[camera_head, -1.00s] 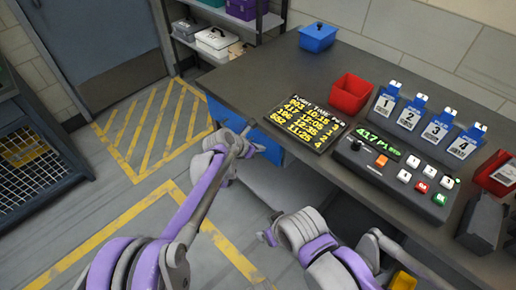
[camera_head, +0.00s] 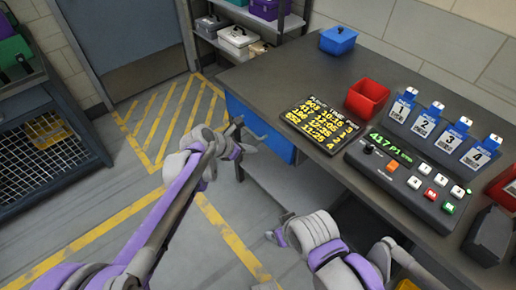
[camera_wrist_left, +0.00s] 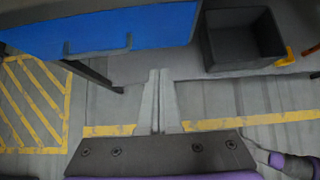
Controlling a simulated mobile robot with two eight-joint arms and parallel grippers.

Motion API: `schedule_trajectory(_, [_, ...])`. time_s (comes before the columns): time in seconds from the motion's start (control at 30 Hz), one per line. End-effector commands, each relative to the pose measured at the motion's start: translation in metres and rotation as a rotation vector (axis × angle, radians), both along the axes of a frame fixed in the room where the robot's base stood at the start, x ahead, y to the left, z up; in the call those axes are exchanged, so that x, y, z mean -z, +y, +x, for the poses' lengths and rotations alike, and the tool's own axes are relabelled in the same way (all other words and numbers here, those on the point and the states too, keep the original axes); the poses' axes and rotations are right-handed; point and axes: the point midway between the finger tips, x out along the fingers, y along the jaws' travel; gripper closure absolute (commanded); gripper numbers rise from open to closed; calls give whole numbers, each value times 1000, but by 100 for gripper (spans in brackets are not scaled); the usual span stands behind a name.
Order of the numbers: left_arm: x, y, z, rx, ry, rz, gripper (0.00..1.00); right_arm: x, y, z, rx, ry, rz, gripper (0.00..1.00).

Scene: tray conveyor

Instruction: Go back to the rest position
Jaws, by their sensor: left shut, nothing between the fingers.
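My left gripper (camera_head: 241,136) is at the front left edge of the dark workbench (camera_head: 262,84), beside its blue drawer front (camera_head: 260,128). In the left wrist view my left gripper (camera_wrist_left: 159,78) has its two fingers together with nothing between them. The blue drawer front (camera_wrist_left: 120,28) shows above it there, apart from the fingertips. My right arm (camera_head: 310,235) shows at the lower middle of the head view, below the bench edge. I cannot make out the fingers of the right gripper.
The bench bears a departure board (camera_head: 319,124), a red bin (camera_head: 367,97), a blue box (camera_head: 338,40), a button console (camera_head: 408,180) and several numbered blue tags. A mesh cart (camera_head: 45,140) is at left. Yellow-marked floor lies clear.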

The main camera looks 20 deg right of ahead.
Motion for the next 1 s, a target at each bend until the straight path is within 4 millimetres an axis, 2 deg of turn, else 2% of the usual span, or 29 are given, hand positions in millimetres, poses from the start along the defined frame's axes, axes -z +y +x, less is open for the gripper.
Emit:
schedule_trajectory(0.3, [-5, 6, -2, 4, -4, 3, 100, -1, 0, 0, 0, 0, 0, 28])
schedule_trajectory(0.37, [-7, 12, -3, 15, -22, 16, 100, -1, 0, 0, 0, 0, 0, 28])
schedule_trajectory(0.43, [-11, 29, -8, 51, -72, 53, 100, -1, 0, 0, 0, 0, 0, 28])
schedule_trajectory(0.57, [-23, 84, -27, 188, -239, 188, 100, -1, 0, 0, 0, 0, 0, 28])
schedule_trajectory(0.67, [-30, 136, -53, 344, -389, 333, 100, -1, 0, 0, 0, 0, 0, 28])
schedule_trajectory(0.8, [-32, 205, -96, 592, -567, 545, 100, -1, 0, 0, 0, 0, 0, 28])
schedule_trajectory(1.0, [-21, 286, -167, 984, -733, 822, 100, -1, 0, 0, 0, 0, 0, 28])
